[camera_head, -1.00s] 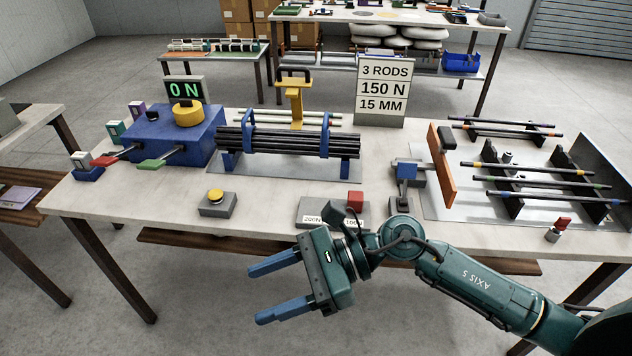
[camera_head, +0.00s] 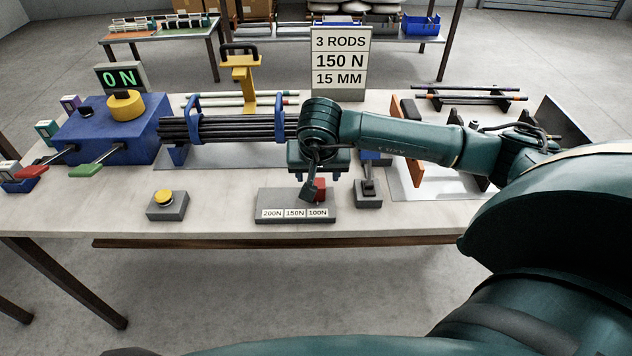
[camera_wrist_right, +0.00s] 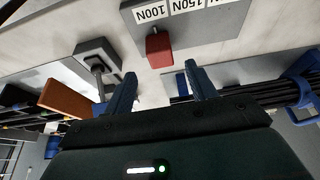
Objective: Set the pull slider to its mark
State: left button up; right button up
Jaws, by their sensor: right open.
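The pull slider is a grey block (camera_head: 270,199) at the front of the table. Its white labels read 200N, 150N and 100N from left to right. Its red knob (camera_head: 320,188) is at the 100N end, partly covered by my right wrist. In the right wrist view the red knob (camera_wrist_right: 159,47) stands just beyond the fingertips of my right gripper (camera_wrist_right: 160,76), between their lines. The blue fingers are open and empty, apart from the knob. A sign (camera_head: 340,62) reads 3 RODS, 150 N, 15 MM. My left gripper is out of view.
A yellow button (camera_head: 164,197) on a grey base stands left of the slider. A grey switch box (camera_head: 369,195) stands close on its right.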

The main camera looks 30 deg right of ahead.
aim_at(317, 183)
jog(key=x, duration=0.6)
jog(key=shift+w+f, duration=0.2)
jog(key=shift+f, duration=0.2)
grip_shut()
